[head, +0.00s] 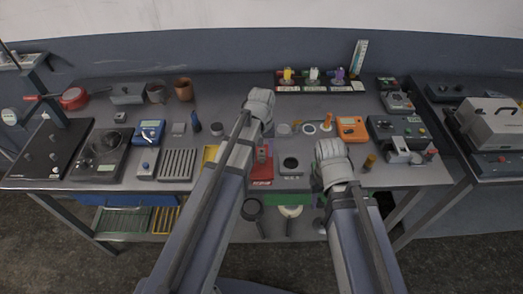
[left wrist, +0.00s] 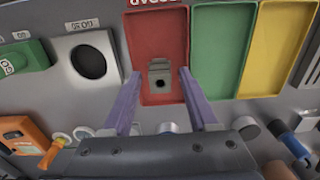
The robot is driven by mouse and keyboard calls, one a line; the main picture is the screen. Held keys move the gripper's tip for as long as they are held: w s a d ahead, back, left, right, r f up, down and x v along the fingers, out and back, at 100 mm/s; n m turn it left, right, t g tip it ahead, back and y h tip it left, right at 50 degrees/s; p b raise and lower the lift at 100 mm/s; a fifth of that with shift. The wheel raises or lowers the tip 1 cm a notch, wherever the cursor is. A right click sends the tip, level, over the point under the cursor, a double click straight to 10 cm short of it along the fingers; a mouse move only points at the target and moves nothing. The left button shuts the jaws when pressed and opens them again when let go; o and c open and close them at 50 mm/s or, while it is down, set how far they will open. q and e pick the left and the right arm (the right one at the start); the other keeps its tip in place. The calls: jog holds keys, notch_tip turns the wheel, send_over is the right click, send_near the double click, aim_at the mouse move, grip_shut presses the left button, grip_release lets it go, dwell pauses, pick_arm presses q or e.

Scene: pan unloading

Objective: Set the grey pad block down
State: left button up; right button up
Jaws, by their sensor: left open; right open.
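The grey pad block (left wrist: 160,78), with a dark round hole in its face, sits in the red tray (left wrist: 158,20) in the left wrist view. My left gripper (left wrist: 158,82) is open, with its two purple fingers apart on either side of the block. I cannot tell whether either finger touches it. In the head view the red tray (head: 262,182) lies near the table's front edge beside my left arm, which hides much around it. My right arm ends over the table's right half; its fingers are hidden.
Green (left wrist: 222,45) and yellow (left wrist: 272,50) trays adjoin the red one. A grey block with a round dark recess (head: 291,163) stands right of it. An orange meter (head: 351,129) is behind. Several devices crowd the table's left side; a bare strip lies towards the back.

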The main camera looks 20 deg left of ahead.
aim_at(261, 153)
pick_arm(q)
notch_tip(261, 153, up, 12)
jog(key=p, duration=1.2)
jog(key=s+d+m+y, duration=0.1)
jog(key=s+d+m, duration=0.6)
jog(key=s+d, duration=0.3)
jog(key=s, duration=0.4)
jog(key=shift+s+d, duration=0.15)
jog(key=shift+d, duration=0.1)
jog(key=shift+r, duration=0.1)
